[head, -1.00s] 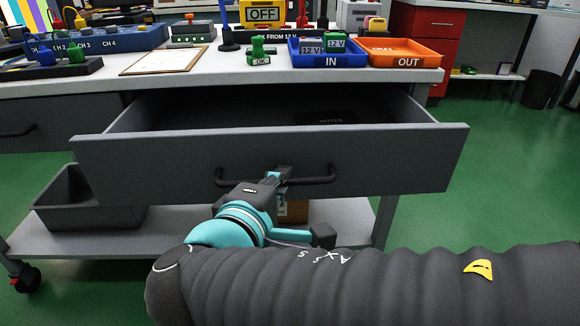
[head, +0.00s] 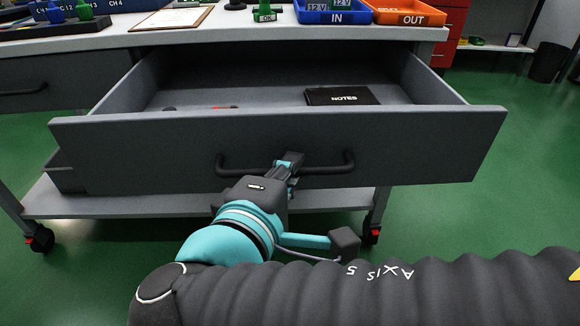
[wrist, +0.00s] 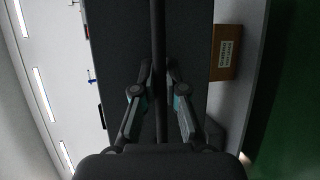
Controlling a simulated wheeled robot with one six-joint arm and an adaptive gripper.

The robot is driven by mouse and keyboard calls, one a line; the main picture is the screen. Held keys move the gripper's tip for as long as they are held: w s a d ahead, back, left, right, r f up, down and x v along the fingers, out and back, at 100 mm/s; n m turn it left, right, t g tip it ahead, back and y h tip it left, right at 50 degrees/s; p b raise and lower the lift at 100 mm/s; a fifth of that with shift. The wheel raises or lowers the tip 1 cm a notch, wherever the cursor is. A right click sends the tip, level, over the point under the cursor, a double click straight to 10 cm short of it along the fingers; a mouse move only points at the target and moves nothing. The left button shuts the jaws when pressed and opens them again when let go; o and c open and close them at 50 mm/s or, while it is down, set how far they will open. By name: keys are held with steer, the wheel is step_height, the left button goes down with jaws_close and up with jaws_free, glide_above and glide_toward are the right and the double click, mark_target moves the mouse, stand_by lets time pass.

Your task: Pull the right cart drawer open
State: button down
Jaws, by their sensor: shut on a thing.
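The right cart drawer (head: 120,150) is a grey drawer pulled well out from under the white cart top. Its front has a dark bar handle (head: 325,170). Inside lie a black notebook marked NOTES (head: 342,97) and a small red and dark item (head: 222,108) near the front left. My gripper (head: 290,163) is shut on the middle of the handle. In the wrist view the handle (wrist: 158,60) runs up the picture between my two fingers (wrist: 160,100). The fingertips' contact is partly hidden by the handle.
The cart top (head: 240,38) holds a blue IN tray (head: 338,17), an orange OUT tray (head: 408,18), a clipboard (head: 172,17) and a green OK item (head: 265,14). A second drawer (head: 25,90) at left is shut.

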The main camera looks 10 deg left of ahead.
steer(key=c, duration=1.2)
jaws_free()
steer(key=v, duration=1.2)
steer(key=shift+a, duration=0.1)
